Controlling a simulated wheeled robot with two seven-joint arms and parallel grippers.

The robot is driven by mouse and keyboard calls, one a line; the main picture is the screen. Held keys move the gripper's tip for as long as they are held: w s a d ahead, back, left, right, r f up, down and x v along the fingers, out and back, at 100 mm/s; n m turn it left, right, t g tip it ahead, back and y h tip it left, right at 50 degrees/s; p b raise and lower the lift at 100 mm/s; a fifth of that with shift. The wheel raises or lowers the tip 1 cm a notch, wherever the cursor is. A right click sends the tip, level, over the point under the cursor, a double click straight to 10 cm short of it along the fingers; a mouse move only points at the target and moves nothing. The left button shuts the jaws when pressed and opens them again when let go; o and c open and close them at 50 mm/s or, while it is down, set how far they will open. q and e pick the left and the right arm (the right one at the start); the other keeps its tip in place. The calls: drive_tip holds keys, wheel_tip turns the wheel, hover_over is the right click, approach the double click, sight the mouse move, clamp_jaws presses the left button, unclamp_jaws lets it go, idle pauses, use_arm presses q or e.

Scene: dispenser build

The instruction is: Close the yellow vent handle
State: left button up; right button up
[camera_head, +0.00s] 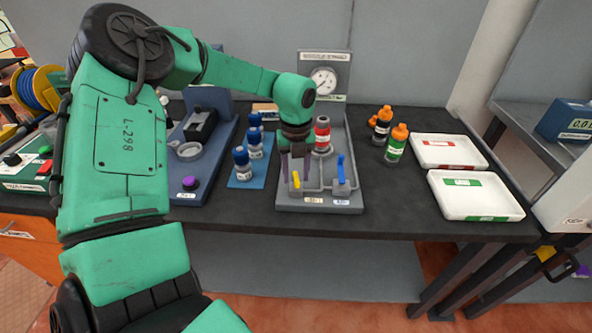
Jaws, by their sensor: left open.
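The yellow vent handle (296,180) stands on the front left of the grey dispenser base (290,207). A blue handle (341,170) stands to its right on the same base. My left gripper (292,172) points down over the dispenser, with its fingers around or just behind the yellow handle. I cannot tell whether they touch it. The gripper is open. A red-labelled bottle (322,135) stands on the dispenser behind and right of the gripper, below a round gauge (323,80). My right gripper is not in view.
Several blue-capped bottles (243,163) stand on a blue mat left of the dispenser. Orange-capped bottles (396,146) stand to the right. Two white trays (476,196) lie farther right. A blue fixture with a purple knob (190,183) is at left. The front table strip is clear.

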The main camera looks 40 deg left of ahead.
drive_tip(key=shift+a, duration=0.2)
use_arm(q)
drive_tip(key=shift+c, duration=1.2)
clamp_jaws()
drive_tip(key=m+b, duration=0.2)
drive_tip(key=b, duration=0.1)
drive_tip(key=shift+w+f, duration=0.1)
drive_tip(key=shift+f, duration=0.25)
drive_tip(key=shift+r+m, duration=0.25)
drive_tip(key=shift+m, duration=0.15)
drive_tip(key=shift+r, duration=0.1)
drive_tip(key=shift+o, duration=1.2)
unclamp_jaws()
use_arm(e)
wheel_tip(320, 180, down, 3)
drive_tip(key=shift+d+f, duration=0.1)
